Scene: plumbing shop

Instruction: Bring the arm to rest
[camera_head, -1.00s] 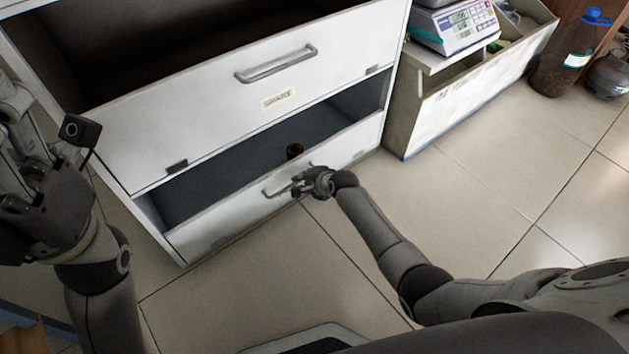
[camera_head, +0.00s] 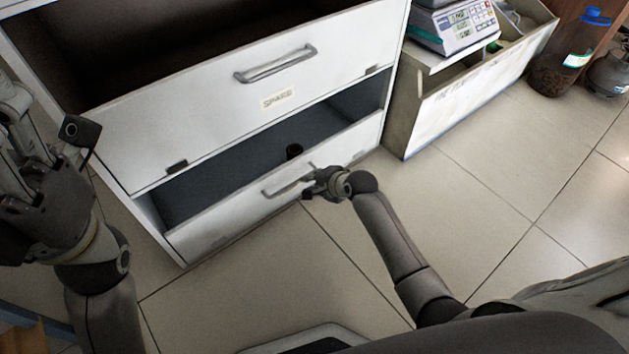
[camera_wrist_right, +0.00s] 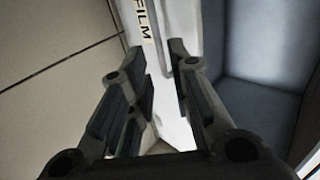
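My right gripper (camera_head: 312,187) is just off the right end of the lower drawer's handle (camera_head: 287,186). In the right wrist view my right gripper's fingers (camera_wrist_right: 160,75) stand apart, with nothing held between them. The white drawer front with a label ending in "FILM" (camera_wrist_right: 143,20) shows beyond them. My left gripper (camera_head: 25,150) is raised at the left edge of the head view, partly cut off. I cannot tell whether its fingers are open.
The lower drawer (camera_head: 240,213) is pulled open, with a small dark object (camera_head: 294,151) inside. The drawer above (camera_head: 215,110) has a handle and a "SPARE" label. A scale (camera_head: 455,25) stands on the bench (camera_head: 440,110) at right. The floor (camera_head: 470,190) right of the cabinet is clear.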

